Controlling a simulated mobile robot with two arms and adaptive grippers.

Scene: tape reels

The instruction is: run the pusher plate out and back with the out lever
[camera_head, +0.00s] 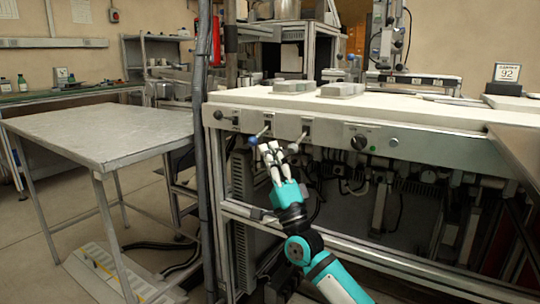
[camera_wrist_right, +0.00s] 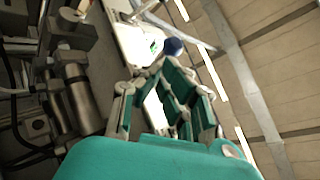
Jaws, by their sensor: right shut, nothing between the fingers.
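A lever with a blue knob (camera_head: 253,139) sticks out of the machine's front panel (camera_head: 230,118) at the left. A second lever with a pale knob (camera_head: 294,147) is on the same panel, to its right. I cannot read which label marks the out lever. My right gripper (camera_head: 268,148) is shut and empty, its fingertips close to the blue knob. The blue knob (camera_wrist_right: 173,46) also shows just beyond the fingers (camera_wrist_right: 166,82) in the right wrist view; contact is unclear. I cannot make out the pusher plate for certain. My left gripper is not in view.
Two grey flat blocks (camera_head: 342,90) lie on the machine's pale top. A black rotary knob (camera_head: 359,142) is on the panel further right. A bare metal table (camera_head: 100,135) stands at the left. Pipes and fittings fill the space below the panel.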

